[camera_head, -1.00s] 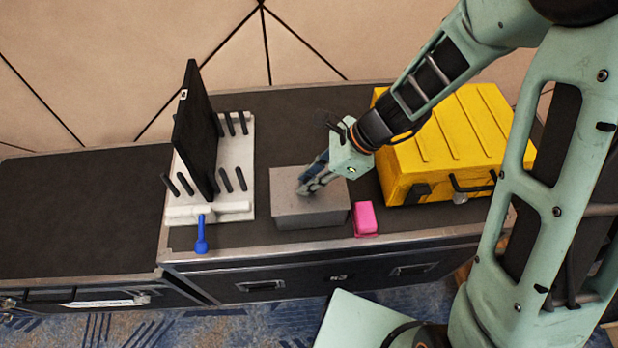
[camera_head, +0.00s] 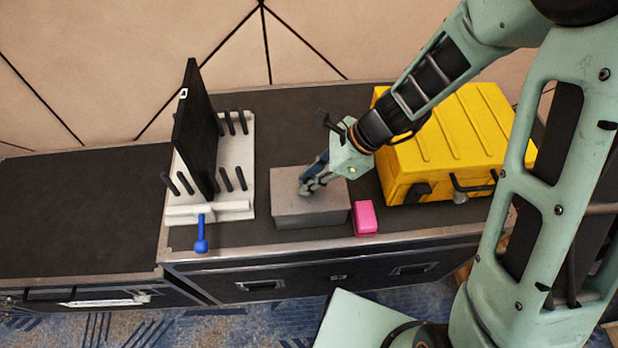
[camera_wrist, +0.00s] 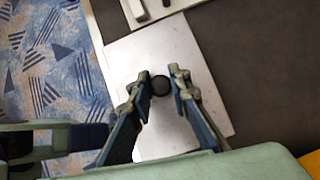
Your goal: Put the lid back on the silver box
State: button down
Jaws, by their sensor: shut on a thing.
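The silver box (camera_head: 312,219) stands on the dark case top, between the white rack and the yellow case. Its flat grey lid (camera_head: 288,182) lies over the top, and I see no clear gap between them from here. My gripper (camera_head: 310,188) points down at the lid's middle. In the wrist view, my gripper's fingers (camera_wrist: 160,83) are on both sides of the lid's dark round knob (camera_wrist: 161,86), shut on it. The lid (camera_wrist: 188,50) fills the middle of that view and hides the box below. The knob is hidden in the head view.
A pink block (camera_head: 365,217) sits close to the box's right side. The yellow case (camera_head: 455,135) is further right. A white rack (camera_head: 240,165) with a black panel (camera_head: 193,130) and a blue tool (camera_head: 201,235) stands left. The case's front edge is near the box.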

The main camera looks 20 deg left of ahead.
dwell(0.4)
jog(key=c, duration=1.2)
grip_release()
jog(key=shift+c, duration=0.2)
jog(key=shift+r+p, duration=3.25)
jog(key=shift+r, duration=0.3)
jog(key=shift+c, duration=0.4)
grip_shut()
